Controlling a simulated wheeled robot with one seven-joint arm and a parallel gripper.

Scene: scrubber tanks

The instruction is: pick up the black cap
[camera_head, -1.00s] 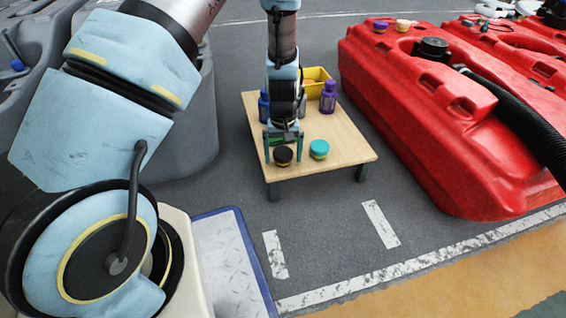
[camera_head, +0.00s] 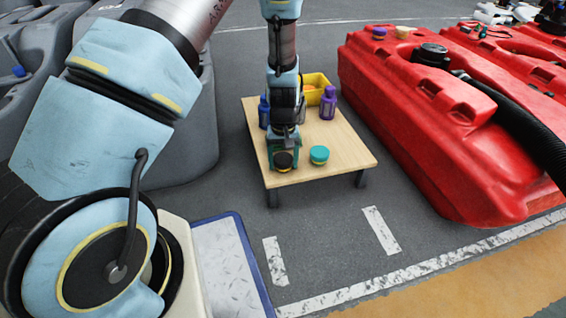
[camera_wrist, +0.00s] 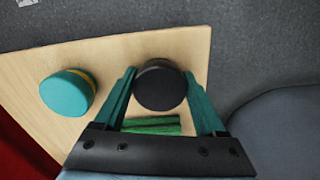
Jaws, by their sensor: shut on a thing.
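The black cap (camera_head: 283,160) is at the front left of the small wooden table (camera_head: 340,160). In the wrist view the black cap (camera_wrist: 160,86) is round and dark and sits between the two green fingers. My gripper (camera_head: 283,158) points down over it, and in the wrist view my gripper (camera_wrist: 160,90) is shut on the cap with a finger at each side. Whether the cap touches the tabletop is hard to tell. A teal cap with a yellow band (camera_head: 319,155) stands just to the right; it also shows in the wrist view (camera_wrist: 67,92).
A purple bottle (camera_head: 328,102), a blue bottle (camera_head: 263,111) and a yellow bin (camera_head: 317,84) stand toward the back of the table. A large red tank (camera_head: 440,130) with a black hose is to the right. A grey tank (camera_head: 190,120) is to the left.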

